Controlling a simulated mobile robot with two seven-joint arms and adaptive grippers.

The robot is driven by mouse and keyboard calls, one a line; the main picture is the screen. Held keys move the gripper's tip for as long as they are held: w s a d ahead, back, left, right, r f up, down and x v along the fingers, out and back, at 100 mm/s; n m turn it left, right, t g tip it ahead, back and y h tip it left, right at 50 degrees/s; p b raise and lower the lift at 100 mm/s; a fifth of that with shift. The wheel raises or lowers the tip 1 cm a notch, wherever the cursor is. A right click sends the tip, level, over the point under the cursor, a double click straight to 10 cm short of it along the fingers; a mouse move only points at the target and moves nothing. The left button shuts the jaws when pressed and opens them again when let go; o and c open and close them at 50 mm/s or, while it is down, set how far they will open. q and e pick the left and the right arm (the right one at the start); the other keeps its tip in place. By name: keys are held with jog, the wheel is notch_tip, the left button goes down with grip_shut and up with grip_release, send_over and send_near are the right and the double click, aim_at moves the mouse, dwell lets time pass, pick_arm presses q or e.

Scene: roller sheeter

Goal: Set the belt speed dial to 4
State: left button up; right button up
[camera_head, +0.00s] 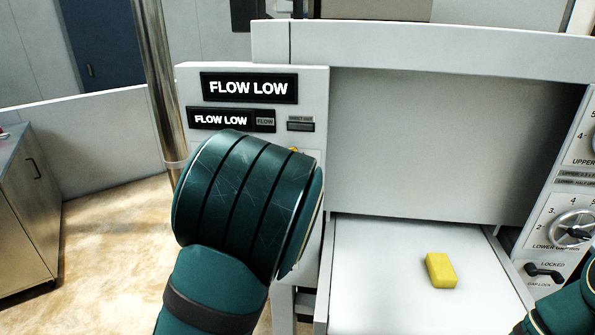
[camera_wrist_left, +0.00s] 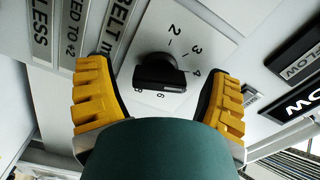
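The belt speed dial (camera_wrist_left: 160,72) is a black knob with a bar-shaped grip on a white plate. In the left wrist view the numbers 2, 3, 4 and 6 show around it, and part of a "BELT" label is beside it. I cannot tell which number the knob points to. My left gripper (camera_wrist_left: 158,80) is open, with its yellow-padded fingers on either side of the dial and gaps between them and the knob. In the head view my left wrist hides the dial and nearly all of the gripper. My right gripper is not in view.
Lit displays reading "FLOW LOW" (camera_head: 249,87) are above my left wrist on the left panel (camera_head: 187,80). A yellow block (camera_head: 440,270) lies on the white bed between the panels. A right panel carries a numbered lower dial (camera_head: 573,229) and a black gap-lock handle (camera_head: 543,271).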

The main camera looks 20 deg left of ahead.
pick_arm(q)
jog(key=s+d, duration=0.1)
jog(key=s, duration=1.1)
jog(key=shift+d, duration=0.25)
